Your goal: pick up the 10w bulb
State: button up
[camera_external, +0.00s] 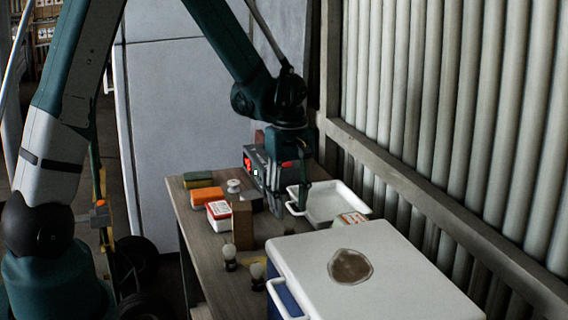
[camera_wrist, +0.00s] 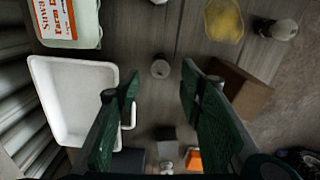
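Several small bulb-like objects with pale round tops stand on the table, and no wattage marking is readable. In the wrist view one bulb (camera_wrist: 160,68) shows between my fingertips, on the table beyond them. Another bulb (camera_wrist: 280,28) is at upper right, and a third is cut off at the top edge. In the external view two bulbs (camera_external: 230,258) (camera_external: 257,273) stand near the table's front, left of the cooler. My gripper (camera_external: 290,206) is open and empty, pointing down above the table; its spread fingers also show in the wrist view (camera_wrist: 159,80).
A white tray (camera_wrist: 38,91) lies left of my fingers and a brown block (camera_wrist: 243,92) right of them. A labelled egg carton (camera_wrist: 70,40) and yellow patch (camera_wrist: 225,20) lie farther up. A large white-lidded cooler (camera_external: 410,280) stands in front. The wall panels (camera_external: 450,130) are close at right.

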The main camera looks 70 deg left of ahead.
aim_at(289, 215)
jog(key=shift+d+f+b, duration=0.1)
jog(key=shift+f+b, duration=0.4)
jog(key=shift+f, duration=2.1)
jog(key=shift+c, duration=0.5)
jog(key=c, duration=0.9)
